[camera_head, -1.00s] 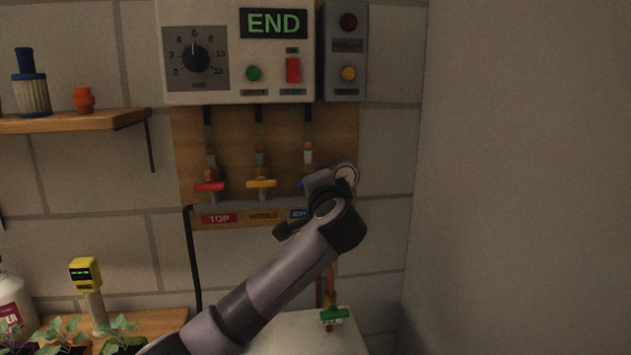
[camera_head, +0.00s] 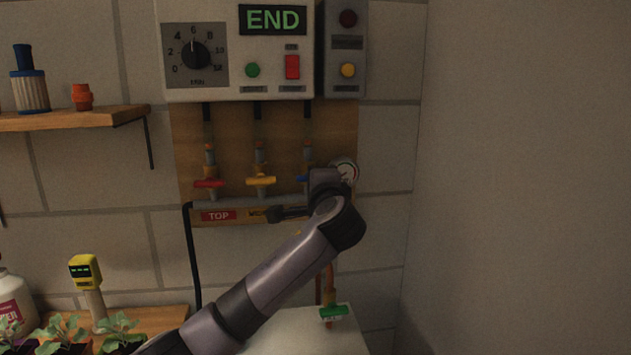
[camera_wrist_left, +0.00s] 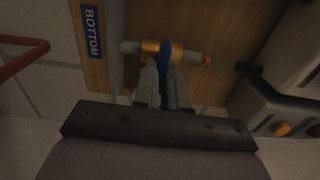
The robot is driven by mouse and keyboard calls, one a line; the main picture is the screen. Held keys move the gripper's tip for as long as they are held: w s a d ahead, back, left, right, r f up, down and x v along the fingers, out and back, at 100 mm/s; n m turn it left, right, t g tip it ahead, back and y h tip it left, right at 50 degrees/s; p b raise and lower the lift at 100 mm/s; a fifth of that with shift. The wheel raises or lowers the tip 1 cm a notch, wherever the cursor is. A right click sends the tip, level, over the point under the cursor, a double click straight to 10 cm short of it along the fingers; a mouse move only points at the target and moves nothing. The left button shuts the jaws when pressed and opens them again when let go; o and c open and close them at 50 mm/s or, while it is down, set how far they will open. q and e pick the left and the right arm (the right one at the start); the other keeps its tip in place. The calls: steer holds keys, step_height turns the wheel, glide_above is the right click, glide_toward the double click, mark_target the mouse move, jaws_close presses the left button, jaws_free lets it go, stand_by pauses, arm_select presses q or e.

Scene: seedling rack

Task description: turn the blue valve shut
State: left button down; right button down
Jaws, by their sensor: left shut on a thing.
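The blue valve shows in the head view as a small blue handle end (camera_head: 301,178) just left of my left wrist, which hides most of it. In the left wrist view its blue handle (camera_wrist_left: 164,62) lies across a brass valve body (camera_wrist_left: 155,46), beside the blue BOTTOM label (camera_wrist_left: 91,32). My left gripper (camera_wrist_left: 163,80) is shut on the blue handle, its fingers on either side of it. The red valve (camera_head: 209,184) and the yellow valve (camera_head: 261,181) sit to the left on the same board. My right gripper is in neither view.
A control box (camera_head: 225,90) with an END display hangs above the valves. A green valve (camera_head: 333,311) sits low by the white surface. Seedlings (camera_head: 119,330) stand at lower left.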

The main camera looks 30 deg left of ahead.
arm_select(q)
steer(key=shift+f, duration=0.1)
steer(key=c, duration=1.2)
jaws_free()
steer(key=shift+b+v, duration=0.8)
steer(key=shift+v, duration=2.8)
